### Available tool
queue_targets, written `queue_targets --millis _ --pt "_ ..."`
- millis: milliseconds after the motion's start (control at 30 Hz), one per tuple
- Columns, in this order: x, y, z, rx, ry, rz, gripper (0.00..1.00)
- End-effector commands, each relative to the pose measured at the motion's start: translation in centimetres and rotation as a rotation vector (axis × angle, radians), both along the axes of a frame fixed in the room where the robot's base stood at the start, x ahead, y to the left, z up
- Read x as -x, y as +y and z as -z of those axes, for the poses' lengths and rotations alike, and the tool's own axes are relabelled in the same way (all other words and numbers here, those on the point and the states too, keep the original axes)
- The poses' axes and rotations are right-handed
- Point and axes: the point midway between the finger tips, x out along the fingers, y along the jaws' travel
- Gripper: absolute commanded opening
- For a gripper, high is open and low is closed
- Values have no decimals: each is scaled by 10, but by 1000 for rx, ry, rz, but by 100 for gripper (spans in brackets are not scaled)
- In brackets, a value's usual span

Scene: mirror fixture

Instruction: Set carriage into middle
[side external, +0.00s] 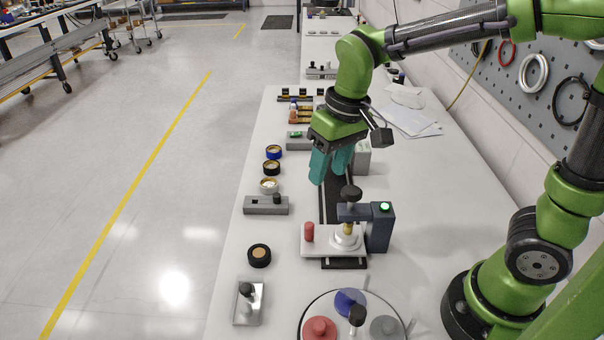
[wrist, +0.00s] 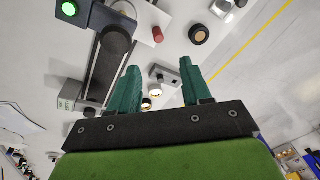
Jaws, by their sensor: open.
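The carriage (side external: 322,246) is a pale plate with an upright red peg (side external: 309,232) at its left end. It sits near the camera-side end of a black rail (side external: 330,206). A small round metal and yellow part stands on the plate under the arm of a dark grey station (side external: 380,230) with a lit green lamp and a black knob (side external: 351,193). The wrist view shows the carriage (wrist: 145,14), red peg (wrist: 157,34) and rail (wrist: 103,75). My gripper (side external: 331,178) hangs above the rail, beyond the carriage; its teal fingers (wrist: 159,66) are apart and empty.
A round tray (side external: 310,308) with coloured discs is nearest the camera. Papers (side external: 410,120) lie at right; the table between them and the station is clear.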

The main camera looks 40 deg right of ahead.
Motion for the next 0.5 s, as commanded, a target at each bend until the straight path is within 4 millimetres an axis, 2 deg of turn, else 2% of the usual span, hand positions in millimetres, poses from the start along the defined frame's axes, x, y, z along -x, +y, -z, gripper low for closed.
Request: queue_targets --millis 100,200,333,500 --pt "-22 12 11 57 83 -52 48" --pt "-34 16 11 92 118 -71 48" --pt "-36 13 2 109 129 -71 48" --pt "-33 12 21 109 142 -73 48"
